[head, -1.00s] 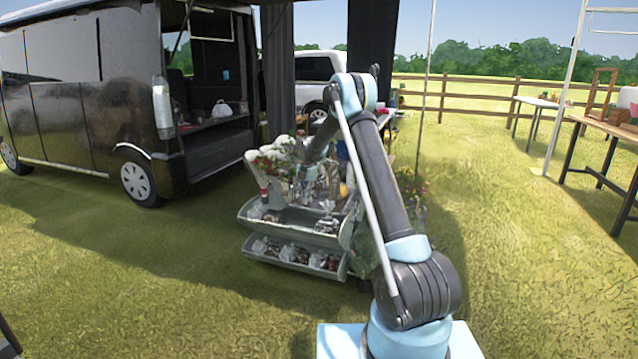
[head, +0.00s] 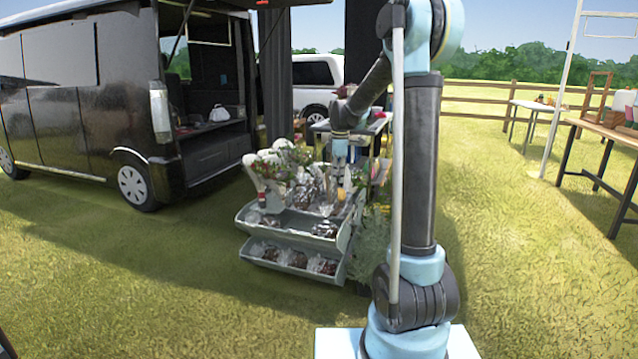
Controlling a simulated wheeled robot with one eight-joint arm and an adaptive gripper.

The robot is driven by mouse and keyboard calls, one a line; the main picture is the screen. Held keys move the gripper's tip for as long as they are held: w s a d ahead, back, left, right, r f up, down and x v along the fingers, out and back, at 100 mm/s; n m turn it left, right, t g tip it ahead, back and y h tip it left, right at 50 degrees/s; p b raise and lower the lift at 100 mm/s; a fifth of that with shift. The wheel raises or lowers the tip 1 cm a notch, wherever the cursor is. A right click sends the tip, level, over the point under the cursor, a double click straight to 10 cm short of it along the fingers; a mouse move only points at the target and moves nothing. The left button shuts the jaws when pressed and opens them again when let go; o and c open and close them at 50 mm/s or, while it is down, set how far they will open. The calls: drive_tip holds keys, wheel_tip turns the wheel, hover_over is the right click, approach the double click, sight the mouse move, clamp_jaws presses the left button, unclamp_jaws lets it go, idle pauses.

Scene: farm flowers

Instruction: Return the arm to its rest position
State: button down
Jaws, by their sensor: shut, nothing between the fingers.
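My gripper (head: 341,168) is at the end of my arm, pointing down, small in the picture and partly lost against the plants behind it. It is shut and empty. It appears above the right side of the tiered display stand (head: 242,222). My arm's upper link rises nearly upright from its mount, and the forearm reaches down and to the left from the elbow at the top of the view.
The stand holds bagged goods on two tiers, with flowers (head: 283,160) on top. A black van (head: 70,115) with an open back is at the left. Tables (head: 612,131) stand at the right. A white vehicle (head: 318,75) is behind. Open grass (head: 530,240) lies to the right.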

drive_tip(key=s+d+r+m, duration=0.1)
drive_tip(key=s+d+m, duration=0.35)
drive_tip(key=s, duration=0.65)
drive_tip(key=s+d+r+m, duration=0.1)
drive_tip(key=s+d+m, duration=0.35)
drive_tip(key=s, duration=0.75)
drive_tip(key=s+d+f+m, duration=0.1)
drive_tip(key=s+f+m, duration=0.3)
drive_tip(key=s, duration=0.4)
drive_tip(key=s+d+f+m+t, duration=0.1)
drive_tip(key=s+d+f+m, duration=0.1)
drive_tip(key=s+f+m, duration=0.2)
drive_tip(key=s+f, duration=0.3)
drive_tip(key=s, duration=0.2)
drive_tip(key=shift+s+f+m, duration=0.2)
drive_tip(key=shift+s+m, duration=0.1)
drive_tip(key=shift+m, duration=0.1)
drive_tip(key=shift+w+f, duration=0.2)
drive_tip(key=shift+w, duration=0.25)
